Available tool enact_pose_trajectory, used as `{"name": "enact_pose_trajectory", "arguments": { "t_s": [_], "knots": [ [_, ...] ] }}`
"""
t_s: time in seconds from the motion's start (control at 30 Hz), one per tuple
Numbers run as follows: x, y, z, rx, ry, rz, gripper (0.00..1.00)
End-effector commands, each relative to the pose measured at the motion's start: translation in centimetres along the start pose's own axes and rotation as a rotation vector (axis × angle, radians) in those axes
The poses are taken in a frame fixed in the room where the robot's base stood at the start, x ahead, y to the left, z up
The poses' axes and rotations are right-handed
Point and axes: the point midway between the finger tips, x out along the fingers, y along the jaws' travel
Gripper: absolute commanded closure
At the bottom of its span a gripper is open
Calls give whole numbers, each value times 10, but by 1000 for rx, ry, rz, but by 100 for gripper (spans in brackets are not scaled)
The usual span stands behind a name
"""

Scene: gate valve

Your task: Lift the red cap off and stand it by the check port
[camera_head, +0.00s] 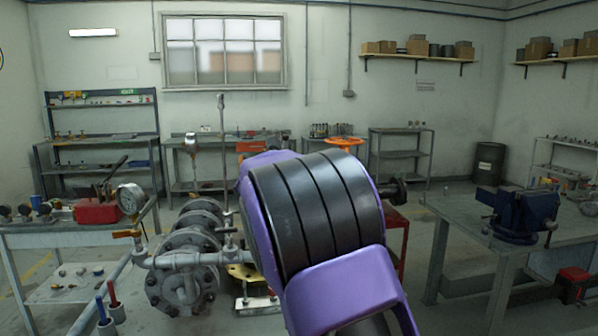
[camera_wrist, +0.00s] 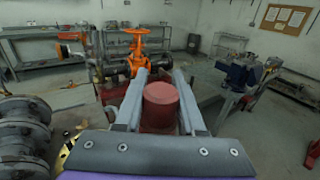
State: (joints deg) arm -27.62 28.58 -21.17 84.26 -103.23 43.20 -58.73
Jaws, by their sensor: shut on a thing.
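In the wrist view the red cap (camera_wrist: 161,104) is upright between the two grey fingers of my gripper (camera_wrist: 160,78), which is shut on it. Red surface also shows just below the cap; I cannot tell whether the cap touches anything there. In the head view my purple and black arm hides the gripper and the cap. An orange handwheel (camera_wrist: 138,40) on a valve stands beyond the fingertips; it also shows in the head view (camera_head: 343,142). I cannot make out which fitting is the check port.
Grey flanged piping (camera_head: 185,265) with a gauge (camera_head: 130,198) stands at left, beside a table with a red box (camera_head: 97,212). A bench with a blue vise (camera_head: 520,212) is at right. Open floor lies between the bench and the back shelves.

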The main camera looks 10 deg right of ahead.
Motion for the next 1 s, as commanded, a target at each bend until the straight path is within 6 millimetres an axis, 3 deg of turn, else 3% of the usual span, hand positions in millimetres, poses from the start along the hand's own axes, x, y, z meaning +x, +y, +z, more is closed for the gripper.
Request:
{"name": "enact_pose_trajectory", "arguments": {
  "t_s": [0.5,1.0],
  "knots": [
    [0,0,91,3,-2,0,100],
    [0,0,119,2,-1,0,100]
  ]
}}
